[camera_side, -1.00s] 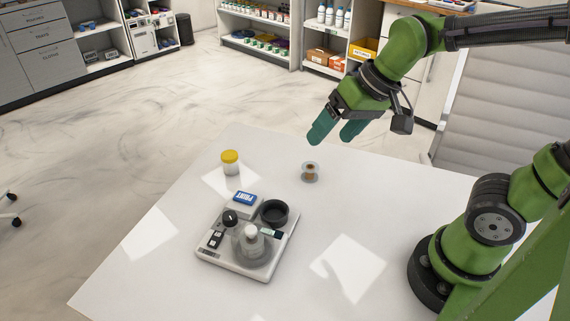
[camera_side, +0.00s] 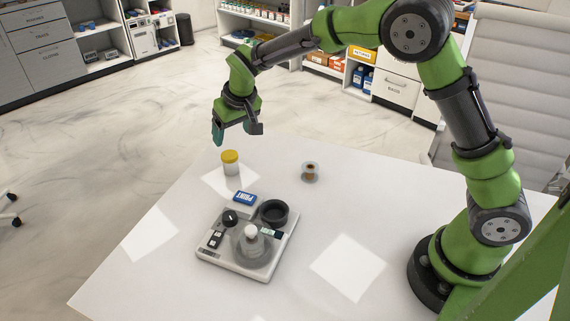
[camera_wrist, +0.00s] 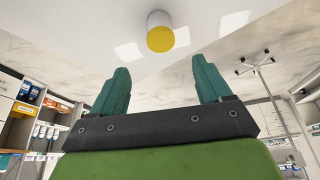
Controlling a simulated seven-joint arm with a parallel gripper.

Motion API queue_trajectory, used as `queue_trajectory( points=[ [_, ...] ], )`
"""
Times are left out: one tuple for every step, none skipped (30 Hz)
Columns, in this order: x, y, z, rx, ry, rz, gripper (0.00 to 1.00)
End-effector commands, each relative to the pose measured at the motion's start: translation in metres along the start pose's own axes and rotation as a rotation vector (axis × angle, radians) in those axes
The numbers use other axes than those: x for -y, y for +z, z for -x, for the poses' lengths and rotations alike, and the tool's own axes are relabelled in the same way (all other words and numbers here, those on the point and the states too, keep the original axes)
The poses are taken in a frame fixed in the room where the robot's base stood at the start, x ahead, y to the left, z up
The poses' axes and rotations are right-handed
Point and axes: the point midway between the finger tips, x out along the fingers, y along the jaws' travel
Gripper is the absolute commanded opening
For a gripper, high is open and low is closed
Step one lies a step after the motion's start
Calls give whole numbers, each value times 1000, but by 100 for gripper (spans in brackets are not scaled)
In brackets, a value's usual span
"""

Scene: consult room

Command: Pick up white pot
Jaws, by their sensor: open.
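The white pot (camera_side: 231,168) with a yellow lid stands upright on the white table near its far left edge. In the wrist view the pot (camera_wrist: 158,20) shows at top centre, beyond the fingertips and between them, yellow lid toward me. My gripper (camera_side: 217,130) is above and behind the pot in the side view, its teal fingers pointing down. In the wrist view my gripper (camera_wrist: 161,75) has its two fingers wide apart with nothing between them. The pot is apart from the fingers.
A grey-white tray (camera_side: 210,257) holds a black ring cup (camera_side: 274,212), a black knob-like piece (camera_side: 230,217), a clear dome with a white bottle (camera_side: 251,240) and a blue box (camera_side: 245,197). A small spool-like item (camera_side: 310,172) stands right of the pot. The table front is clear.

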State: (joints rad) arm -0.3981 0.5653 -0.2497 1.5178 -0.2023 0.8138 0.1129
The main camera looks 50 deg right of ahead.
Motion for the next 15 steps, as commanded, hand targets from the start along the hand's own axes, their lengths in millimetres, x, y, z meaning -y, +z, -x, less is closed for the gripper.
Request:
queue_trajectory(
  points=[
    [0, 1, -13, 4, 2, 0, 78],
    [0, 1, -20, 4, 2, 1, 78],
    [0, 1, -28, 4, 2, 0, 78],
    [0, 1, -35, 4, 2, -1, 78],
    [0, 1, -41, 3, 2, 0, 78],
    [0, 1, -49, 3, 1, -1, 78],
    [0, 1, -54, 2, 1, 0, 78],
    [0, 1, -59, 2, 0, 0, 78],
    [0, 1, -64, 3, 0, -1, 78],
    [0, 1, -68, 2, -1, -1, 78],
    [0, 1, -70, 1, -1, 0, 78],
    [1, 0, -73, 0, -1, 0, 78],
    [0, 0, -74, 0, -1, 0, 78],
    [0, 0, -76, 0, -1, 0, 78],
    [0, 1, -78, 1, -1, -1, 78]
  ],
)
